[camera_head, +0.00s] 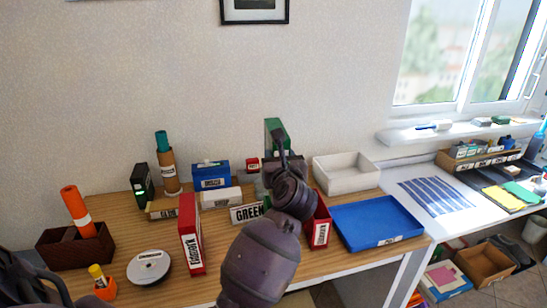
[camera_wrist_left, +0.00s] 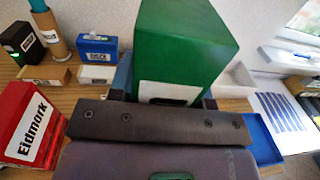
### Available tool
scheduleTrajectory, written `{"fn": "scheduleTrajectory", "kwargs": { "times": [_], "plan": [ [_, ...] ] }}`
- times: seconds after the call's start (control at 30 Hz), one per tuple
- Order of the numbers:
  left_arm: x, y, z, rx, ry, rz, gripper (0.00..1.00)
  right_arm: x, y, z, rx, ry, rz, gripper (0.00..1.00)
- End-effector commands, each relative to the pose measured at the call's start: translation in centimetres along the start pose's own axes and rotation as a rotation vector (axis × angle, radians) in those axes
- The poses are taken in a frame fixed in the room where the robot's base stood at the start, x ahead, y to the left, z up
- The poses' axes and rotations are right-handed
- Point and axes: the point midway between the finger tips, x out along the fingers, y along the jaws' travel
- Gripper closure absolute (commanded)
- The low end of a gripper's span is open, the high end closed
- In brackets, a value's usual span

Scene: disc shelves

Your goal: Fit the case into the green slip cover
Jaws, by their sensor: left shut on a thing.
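My left gripper (camera_head: 277,160) is shut on a tall green box (camera_head: 274,127) and holds it upright near the back of the table. In the left wrist view, the green box (camera_wrist_left: 185,45) rises between the fingers, with a white label low on its near face. I cannot tell whether it is the slip cover or a case. A white sign reading GREEN (camera_head: 246,213) stands on the table below, partly hidden by my arm. A black case with a green mark (camera_head: 141,187) stands at the back left. My right gripper is not in view.
A red Eidmark box (camera_head: 191,247) stands left of my arm, a red bin (camera_head: 318,226) right of it. A blue tray (camera_head: 375,222) and white tray (camera_head: 346,173) lie to the right. A blue box (camera_head: 210,174) stands behind.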

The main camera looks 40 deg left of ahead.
Motion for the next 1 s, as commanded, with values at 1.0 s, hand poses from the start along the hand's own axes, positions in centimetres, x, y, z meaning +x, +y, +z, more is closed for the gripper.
{"fn": "scheduleTrajectory", "kwargs": {
  "times": [1.0],
  "plan": [
    [0.0,0.0,-3.1,0.0,0.001,-0.003,0.93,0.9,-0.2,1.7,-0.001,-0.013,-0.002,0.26]
  ]
}}
